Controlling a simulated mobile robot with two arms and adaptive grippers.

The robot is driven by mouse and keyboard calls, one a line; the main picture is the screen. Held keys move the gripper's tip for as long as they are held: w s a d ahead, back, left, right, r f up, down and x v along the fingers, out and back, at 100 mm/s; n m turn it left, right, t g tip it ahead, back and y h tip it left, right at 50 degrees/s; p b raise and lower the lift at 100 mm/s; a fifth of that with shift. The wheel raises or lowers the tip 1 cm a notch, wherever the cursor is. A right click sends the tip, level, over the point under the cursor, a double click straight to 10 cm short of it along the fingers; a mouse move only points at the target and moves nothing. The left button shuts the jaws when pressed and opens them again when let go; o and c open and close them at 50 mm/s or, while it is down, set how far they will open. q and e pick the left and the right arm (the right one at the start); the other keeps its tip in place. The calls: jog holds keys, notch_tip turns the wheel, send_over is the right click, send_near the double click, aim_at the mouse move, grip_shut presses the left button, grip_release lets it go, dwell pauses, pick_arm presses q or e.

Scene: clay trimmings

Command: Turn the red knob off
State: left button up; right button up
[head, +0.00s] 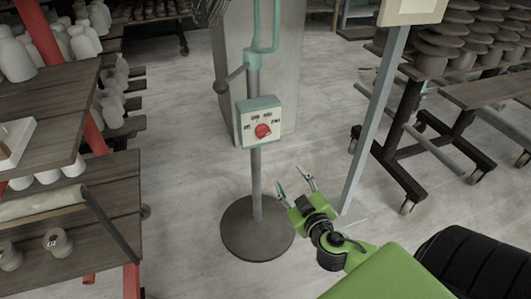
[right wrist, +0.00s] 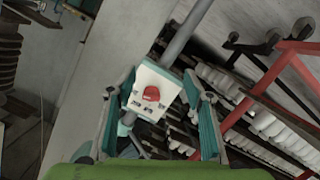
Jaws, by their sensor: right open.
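The red knob (head: 263,131) sits on the white face of a small control box (head: 246,108) with a teal rim. The box is fixed to a grey upright pole on a round dark base (head: 257,229). Black labels arc above the knob, too small to read surely, and I cannot tell which one it points at. My right gripper (head: 293,178) is open and empty, below and right of the box, apart from it. In the right wrist view the knob (right wrist: 151,93) shows between the two spread teal fingers. My left gripper is not in view.
Wooden shelves with white pottery (head: 80,45) stand at the left. A grey post (head: 377,100) rises just right of the box. Wheeled racks with dark pots (head: 440,50) stand at the right. The floor between is mostly clear.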

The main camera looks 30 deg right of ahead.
aim_at(265, 134)
jog(key=a+r+t+b, duration=0.2)
jog(key=a+r+t, duration=0.1)
jog(key=r, duration=0.5)
jog(key=x, duration=1.1)
jog(key=shift+w+a+f, duration=0.2)
jog(key=shift+w+a, duration=0.1)
jog(key=shift+w+d+b, duration=0.15)
jog(key=shift+w+b, duration=0.15)
jog(key=shift+w, duration=0.35)
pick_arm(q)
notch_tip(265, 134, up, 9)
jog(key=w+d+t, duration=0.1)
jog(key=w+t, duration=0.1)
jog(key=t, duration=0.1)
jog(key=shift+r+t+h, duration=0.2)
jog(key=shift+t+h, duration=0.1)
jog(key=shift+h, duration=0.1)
pick_arm(e)
jog(key=shift+w+d+y, duration=0.1)
jog(key=shift+w+y, duration=0.2)
jog(key=shift+y, duration=0.1)
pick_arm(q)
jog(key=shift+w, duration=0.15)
pick_arm(e)
jog(key=c, duration=1.1)
